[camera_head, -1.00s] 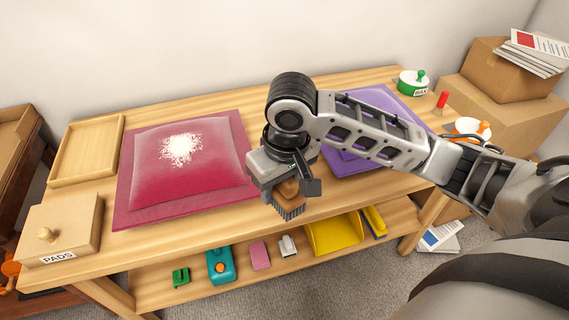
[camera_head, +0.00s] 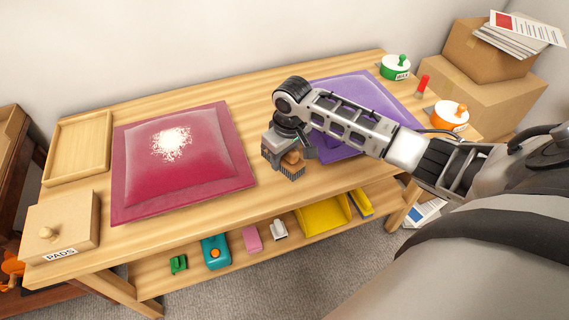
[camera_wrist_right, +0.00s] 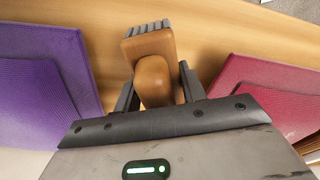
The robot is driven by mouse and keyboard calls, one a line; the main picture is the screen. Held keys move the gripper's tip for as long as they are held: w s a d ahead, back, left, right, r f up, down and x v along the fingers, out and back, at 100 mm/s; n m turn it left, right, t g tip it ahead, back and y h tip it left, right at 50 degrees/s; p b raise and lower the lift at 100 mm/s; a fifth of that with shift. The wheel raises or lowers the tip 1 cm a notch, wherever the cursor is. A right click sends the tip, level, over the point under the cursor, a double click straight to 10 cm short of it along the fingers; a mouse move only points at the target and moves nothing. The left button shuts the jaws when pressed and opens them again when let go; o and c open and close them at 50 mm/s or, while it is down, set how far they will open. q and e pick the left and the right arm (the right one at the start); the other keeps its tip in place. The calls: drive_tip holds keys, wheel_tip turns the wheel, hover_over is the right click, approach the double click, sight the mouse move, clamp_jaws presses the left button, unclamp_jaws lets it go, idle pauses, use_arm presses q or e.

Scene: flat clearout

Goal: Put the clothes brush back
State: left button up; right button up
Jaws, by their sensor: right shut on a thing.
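The clothes brush (camera_head: 291,166) has a brown wooden body and dark bristles. My right gripper (camera_head: 290,157) is shut on it, between the red and purple cushions, over the table's wooden top. In the right wrist view the brush (camera_wrist_right: 152,66) sits between the two dark fingers (camera_wrist_right: 158,88), with its bristles pointing to the top of the picture. I cannot tell whether the bristles touch the table. My left gripper is not in view.
A red cushion (camera_head: 190,185) with white powder lies left, a purple cushion (camera_head: 355,90) right. An empty wooden tray (camera_head: 68,178), a PADS box (camera_head: 75,215), green and orange round containers (camera_head: 396,67) and a red stick stand on the table. The lower shelf holds a yellow dustpan (camera_head: 322,214).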

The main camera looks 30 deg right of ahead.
sight(285, 164)
drive_tip(key=shift+w+d+f, duration=0.25)
drive_tip(key=shift+w+f, duration=0.15)
drive_tip(key=shift+f, duration=0.2)
drive_tip(key=shift+w+d+f, duration=0.1)
drive_tip(key=shift+f, duration=1.5)
drive_tip(key=shift+f, duration=0.1)
drive_tip(key=shift+f, duration=0.1)
drive_tip(key=o, duration=0.9)
drive_tip(key=shift+o, duration=0.2)
drive_tip(key=r, duration=0.4)
drive_tip(key=s+r, duration=0.1)
drive_tip(key=r, duration=0.7)
drive_tip(key=shift+s+r+p, duration=0.15)
drive_tip(key=shift+s+p, duration=0.1)
drive_tip(key=shift+p, duration=0.05)
